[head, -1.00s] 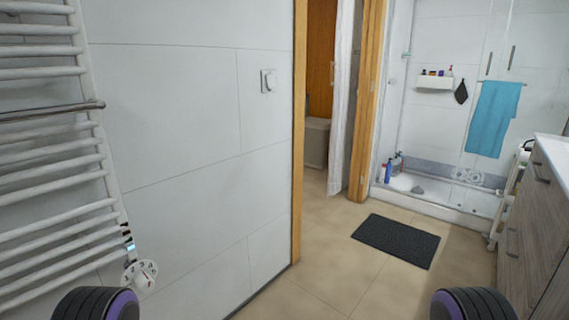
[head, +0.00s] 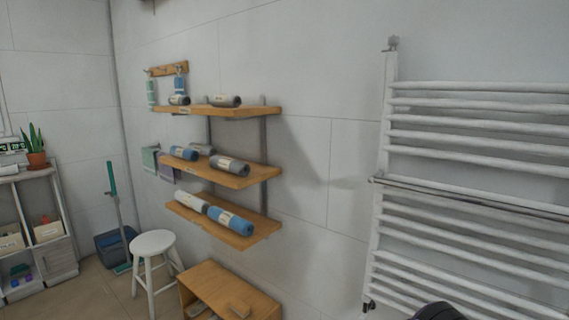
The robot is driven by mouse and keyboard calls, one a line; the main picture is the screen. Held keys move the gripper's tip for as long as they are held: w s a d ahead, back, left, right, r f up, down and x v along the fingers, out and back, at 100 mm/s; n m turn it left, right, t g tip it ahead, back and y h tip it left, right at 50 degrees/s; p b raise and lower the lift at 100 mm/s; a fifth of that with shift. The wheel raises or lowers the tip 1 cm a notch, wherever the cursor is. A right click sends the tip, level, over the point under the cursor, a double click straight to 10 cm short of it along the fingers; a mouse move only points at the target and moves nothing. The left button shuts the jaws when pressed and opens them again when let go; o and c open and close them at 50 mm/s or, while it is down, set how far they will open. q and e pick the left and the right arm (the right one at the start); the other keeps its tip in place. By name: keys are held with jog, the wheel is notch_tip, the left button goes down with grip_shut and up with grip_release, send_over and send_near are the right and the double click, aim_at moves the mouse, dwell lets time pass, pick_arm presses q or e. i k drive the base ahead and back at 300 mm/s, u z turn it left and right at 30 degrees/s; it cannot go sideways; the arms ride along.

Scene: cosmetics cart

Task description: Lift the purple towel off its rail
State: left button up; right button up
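A greyish-purple towel (head: 167,168) hangs from a short wall rail at the left end of the middle wooden shelf (head: 235,178). It is small and far off, and the shelf partly hides it. A grey-green towel (head: 150,160) hangs just left of it. Neither of my grippers is in view. Only a dark rounded part of my own arm shows at the bottom right edge.
Wooden wall shelves hold rolled towels (head: 230,220). Below are a white stool (head: 152,243) and a low wooden bench (head: 225,285). A white towel radiator (head: 470,155) fills the right. A mop bucket (head: 115,245) and shelf unit (head: 60,258) stand left.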

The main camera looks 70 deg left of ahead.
aim_at(168, 173)
jog(key=u, duration=3.5)
jog(key=i, duration=1.75)
jog(key=u, duration=0.95)
jog(key=i, duration=3.45)
jog(key=z, duration=0.85)
